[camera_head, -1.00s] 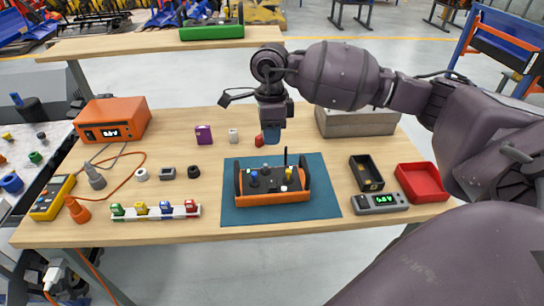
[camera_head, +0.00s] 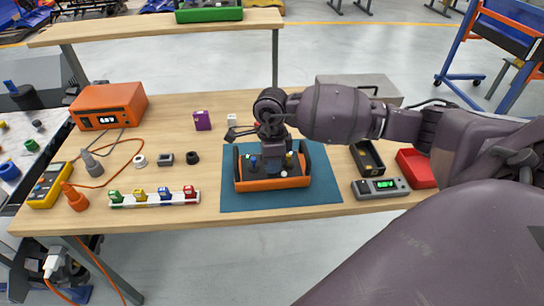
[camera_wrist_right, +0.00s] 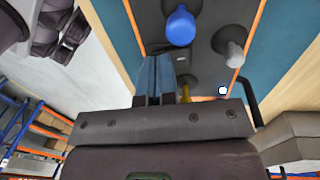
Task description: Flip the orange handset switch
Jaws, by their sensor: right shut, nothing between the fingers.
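The orange handset (camera_head: 272,184) lies on a teal mat (camera_head: 232,202) on the workbench, with black handles at both ends. My right gripper (camera_head: 271,170) is shut and empty, pointing down over the handset's dark top panel and hiding part of it. In the right wrist view the shut blue fingertips (camera_wrist_right: 158,75) are over the panel. A blue knob (camera_wrist_right: 180,27), a grey knob (camera_wrist_right: 230,50) and a small white button (camera_wrist_right: 222,90) show there. A yellow part (camera_wrist_right: 186,92) is partly hidden behind the fingers. I cannot tell whether the fingers touch anything. My left gripper is not in view.
A grey meter with a green display (camera_head: 381,189), a black tray (camera_head: 367,158) and a red tray (camera_head: 415,168) stand right of the mat. A rack of coloured blocks (camera_head: 154,198) and an orange power unit (camera_head: 108,106) are at left. A grey case (camera_head: 357,86) is behind my arm.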

